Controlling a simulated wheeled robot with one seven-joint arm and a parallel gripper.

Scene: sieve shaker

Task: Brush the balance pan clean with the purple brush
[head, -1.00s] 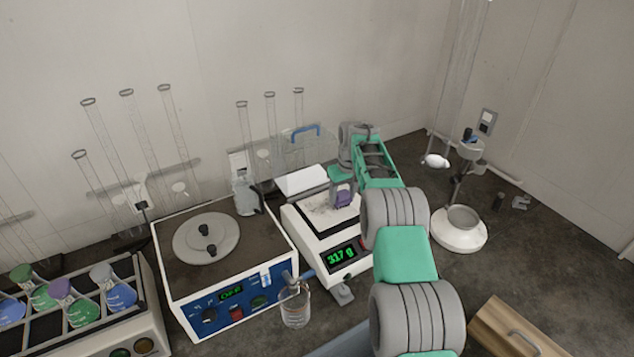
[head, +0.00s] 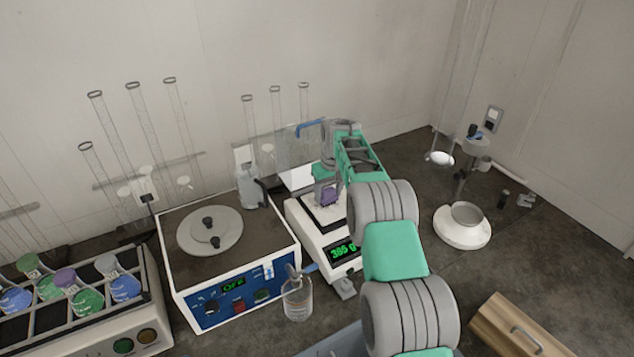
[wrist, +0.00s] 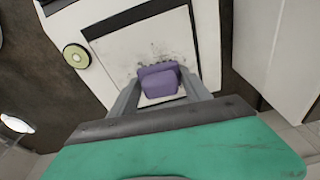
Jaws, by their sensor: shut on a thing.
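The purple brush (head: 327,196) is held in my gripper (head: 326,184), low over the balance pan. The brush also shows in the wrist view (wrist: 159,80), between the two grey fingers of my gripper (wrist: 160,98). The balance (head: 322,236) is white with a green lit display. Its pan (head: 318,215) looks like a pale square plate. In the wrist view the pan (wrist: 120,52) has dark specks around the brush, mostly beyond it. My gripper hides part of the pan. Whether the bristles touch the pan is hidden.
A white and blue shaker unit (head: 222,265) stands just left of the balance, with a small glass vessel (head: 297,300) in front. A clear cover with a blue handle (head: 311,127) is behind the pan. A white-based stand (head: 463,227) is to the right.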

